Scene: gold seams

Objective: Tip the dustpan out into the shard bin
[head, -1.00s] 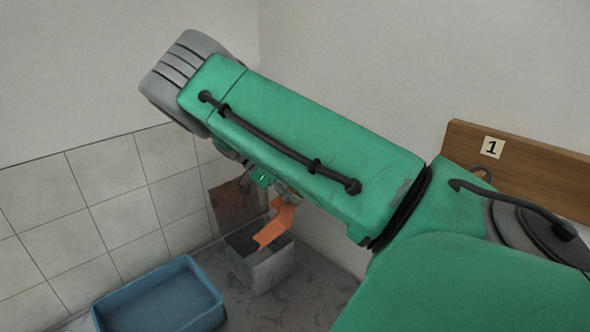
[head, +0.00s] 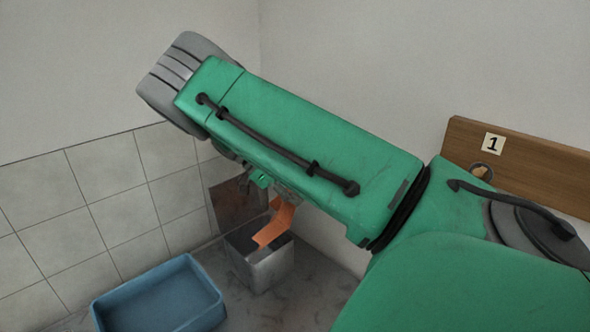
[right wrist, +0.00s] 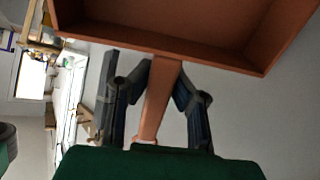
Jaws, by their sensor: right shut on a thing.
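The dustpan is reddish orange; its broad pan (right wrist: 175,35) fills the top of the right wrist view, with its handle (right wrist: 158,100) running down toward my palm. My right gripper (right wrist: 164,72) is shut on that handle, one dark finger on each side. In the head view an orange part of the dustpan (head: 274,226) shows below my right forearm, over the mouth of the grey shard bin (head: 265,268). My arm hides much of the dustpan and gripper there. I cannot tell whether shards lie in the pan or bin. My left gripper is not in view.
A blue open tray (head: 160,297) stands left of the bin on the grey worktop. A tiled wall (head: 95,205) rises close behind. A wooden board with a "1" label (head: 494,144) is on the right.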

